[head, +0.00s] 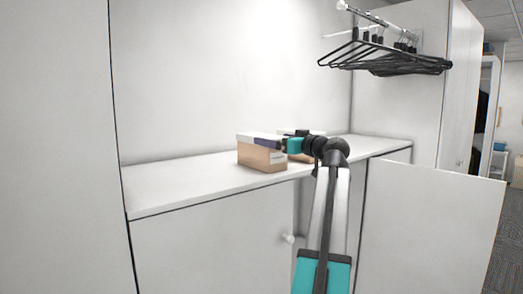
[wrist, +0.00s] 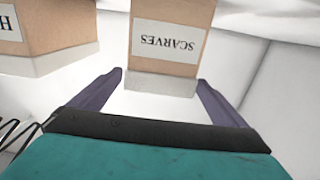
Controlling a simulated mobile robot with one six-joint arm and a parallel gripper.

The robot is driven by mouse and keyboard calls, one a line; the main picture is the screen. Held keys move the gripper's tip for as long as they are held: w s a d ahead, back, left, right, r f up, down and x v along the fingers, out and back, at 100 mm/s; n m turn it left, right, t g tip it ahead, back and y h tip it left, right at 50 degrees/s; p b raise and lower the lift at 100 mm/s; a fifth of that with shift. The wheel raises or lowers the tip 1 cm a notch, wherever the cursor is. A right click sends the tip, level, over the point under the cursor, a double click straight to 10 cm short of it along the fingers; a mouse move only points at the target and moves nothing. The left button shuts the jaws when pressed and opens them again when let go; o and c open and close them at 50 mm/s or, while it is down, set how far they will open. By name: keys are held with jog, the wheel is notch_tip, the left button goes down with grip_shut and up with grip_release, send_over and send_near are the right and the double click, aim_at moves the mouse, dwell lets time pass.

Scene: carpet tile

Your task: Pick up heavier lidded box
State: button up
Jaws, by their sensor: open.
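Two tan boxes with white lids stand side by side on a white shelf top (head: 180,183). The left box (head: 262,157) shows a white label; in the wrist view this appears to be the box marked SCARVES (wrist: 172,55), seen upside down. The other box (head: 307,158) is partly hidden behind my gripper and arm; it shows at the left in the wrist view (wrist: 50,32), with a label cut off after an H. My gripper (head: 262,142) is open, and it also shows in the wrist view (wrist: 160,80). Its purple fingertips lie on either side of the SCARVES lid's near edge. Contact cannot be told.
A white cabinet door (head: 425,220) stands open at the right below the shelf. Black hangers (head: 385,60) hang from a rail at the upper right. A tall white panel (head: 55,150) bounds the left. The shelf left of the boxes is clear.

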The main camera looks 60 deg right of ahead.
aim_at(266, 136)
jog(key=shift+w+d, duration=0.2)
jog(key=shift+w, duration=0.45)
jog(key=shift+w, duration=0.1)
jog(key=shift+p+x, duration=1.2)
jog(key=shift+x, duration=0.75)
jog(key=shift+w+d, duration=0.25)
jog(key=shift+w, duration=0.3)
jog(key=shift+f, duration=0.1)
jog(key=shift+c, duration=0.4)
jog(key=c, duration=1.8)
jog(key=shift+c, duration=1.4)
